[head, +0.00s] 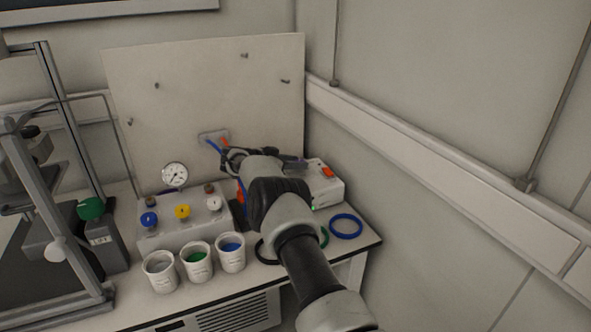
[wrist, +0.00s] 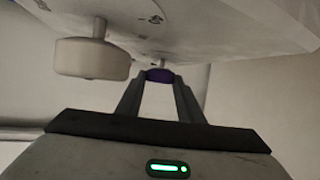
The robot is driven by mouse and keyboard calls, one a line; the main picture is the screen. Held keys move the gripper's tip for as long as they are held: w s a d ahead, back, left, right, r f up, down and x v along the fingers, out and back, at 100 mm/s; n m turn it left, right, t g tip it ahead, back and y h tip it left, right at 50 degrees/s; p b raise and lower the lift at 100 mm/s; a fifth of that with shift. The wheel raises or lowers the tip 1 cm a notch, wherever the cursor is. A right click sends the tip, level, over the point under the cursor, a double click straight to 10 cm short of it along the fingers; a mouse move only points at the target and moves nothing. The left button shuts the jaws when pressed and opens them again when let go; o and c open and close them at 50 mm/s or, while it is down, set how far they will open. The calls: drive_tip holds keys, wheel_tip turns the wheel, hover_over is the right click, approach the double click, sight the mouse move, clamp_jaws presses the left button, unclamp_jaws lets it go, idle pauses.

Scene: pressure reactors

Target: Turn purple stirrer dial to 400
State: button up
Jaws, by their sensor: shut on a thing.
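The purple stirrer dial (wrist: 159,75) shows in the wrist view, between the tips of my gripper (wrist: 159,80). My gripper is shut on the dial, one finger on each side. The dial sits under the pale housing (wrist: 215,22) on a short shaft. Its scale and pointer cannot be read, so its setting cannot be told. In the head view my arm covers the dial and most of my gripper. The white stirrer unit (head: 325,188) with a red switch (head: 328,172) shows just right of my wrist.
A cream knob (wrist: 92,58) is left of my fingers in the wrist view. In the head view, a valve box (head: 185,222) with blue, yellow and white knobs and a gauge (head: 175,176) stands left. Three cups (head: 197,262) are in front. A blue ring (head: 346,226) lies right.

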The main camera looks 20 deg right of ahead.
drive_tip(key=shift+b, duration=0.35)
idle(0.3)
drive_tip(key=o, duration=1.1)
drive_tip(key=shift+c, duration=0.2)
drive_tip(key=p+v, duration=0.2)
drive_tip(key=v, duration=1.5)
drive_tip(key=shift+w+a, duration=0.2)
drive_tip(key=shift+a, duration=0.15)
